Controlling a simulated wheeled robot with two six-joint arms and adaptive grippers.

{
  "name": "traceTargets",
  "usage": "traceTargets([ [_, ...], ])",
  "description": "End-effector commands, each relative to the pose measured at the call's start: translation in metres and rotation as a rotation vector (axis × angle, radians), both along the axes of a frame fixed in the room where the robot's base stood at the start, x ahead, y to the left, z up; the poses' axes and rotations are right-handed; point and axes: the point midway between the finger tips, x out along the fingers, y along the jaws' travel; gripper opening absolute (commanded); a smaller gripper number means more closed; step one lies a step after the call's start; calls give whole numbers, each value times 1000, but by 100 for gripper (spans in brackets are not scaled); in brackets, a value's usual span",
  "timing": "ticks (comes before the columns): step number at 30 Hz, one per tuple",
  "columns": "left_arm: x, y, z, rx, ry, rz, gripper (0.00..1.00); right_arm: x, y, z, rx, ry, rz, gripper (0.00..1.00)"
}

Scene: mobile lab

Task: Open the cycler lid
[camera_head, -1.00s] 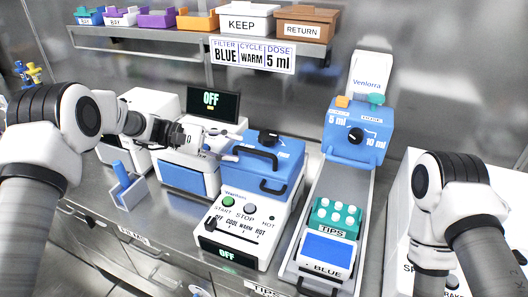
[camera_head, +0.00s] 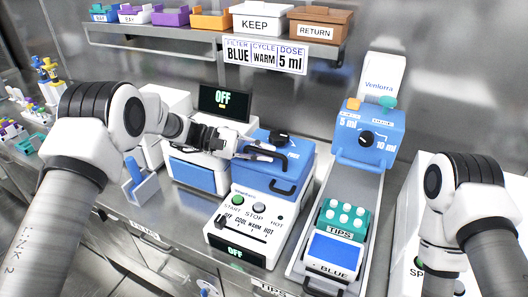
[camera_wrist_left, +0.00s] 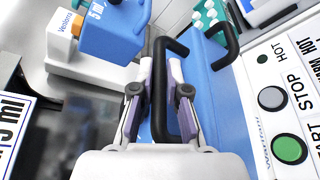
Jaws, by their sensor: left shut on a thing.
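The lid looks shut. A black bar handle (camera_head: 283,160) stands on the lid top, and a second black handle (camera_head: 283,188) sits at its front. My left gripper (camera_head: 265,152) reaches in from the left over the lid and is shut on the bar handle. In the left wrist view the black bar (camera_wrist_left: 186,118) runs between the fingers (camera_wrist_left: 165,85). My right gripper is out of view; only its arm shows.
A blue-topped dispenser (camera_head: 372,138) stands right of the cycler, with a green tips rack (camera_head: 343,216) and a blue-labelled box (camera_head: 335,252) before it. A white machine with a dark screen (camera_head: 224,102) is at left. A shelf with bins is above.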

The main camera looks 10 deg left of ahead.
Motion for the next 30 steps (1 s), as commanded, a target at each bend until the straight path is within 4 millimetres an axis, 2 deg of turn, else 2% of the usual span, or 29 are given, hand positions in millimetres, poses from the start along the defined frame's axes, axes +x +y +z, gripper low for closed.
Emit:
traceTargets([
  [11,15,-6,21,-1,-5,-3,0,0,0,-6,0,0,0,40],
  [21,53,-19,59,-2,-5,-4,0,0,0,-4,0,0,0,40],
  [30,73,-25,72,-1,-3,-2,0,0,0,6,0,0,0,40],
])
